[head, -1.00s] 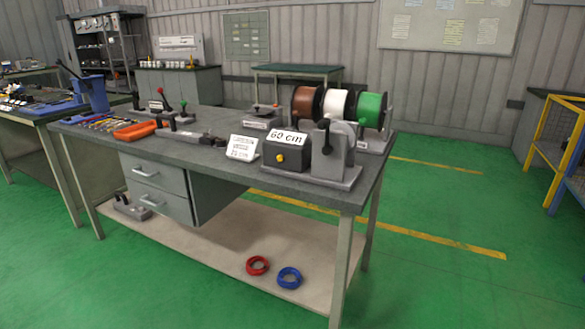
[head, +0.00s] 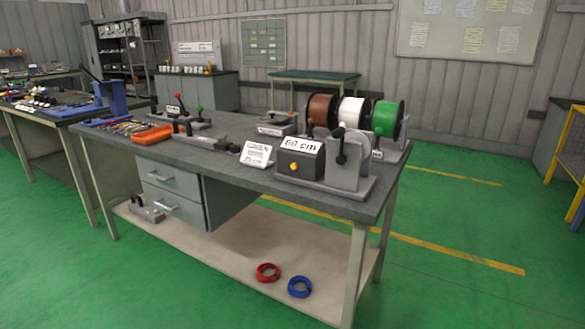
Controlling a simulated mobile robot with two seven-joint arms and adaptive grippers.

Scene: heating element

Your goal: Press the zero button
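A dark box with a display reading "60 cm" (head: 301,146) stands near the right end of the grey workbench (head: 225,160). A yellow round button (head: 294,167) sits on the box's front face; no label on it is readable. The box is beside a grey device with a black-knobbed lever (head: 340,145). A white sign (head: 257,153) stands just left of the box, its text too small to read fully. Neither of my grippers is in view.
Brown, white and green wire spools (head: 351,112) stand behind the box. An orange tray (head: 152,135) and tools lie on the bench's left part. A red coil (head: 267,272) and a blue coil (head: 300,287) lie on the lower shelf. Green floor in front is clear.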

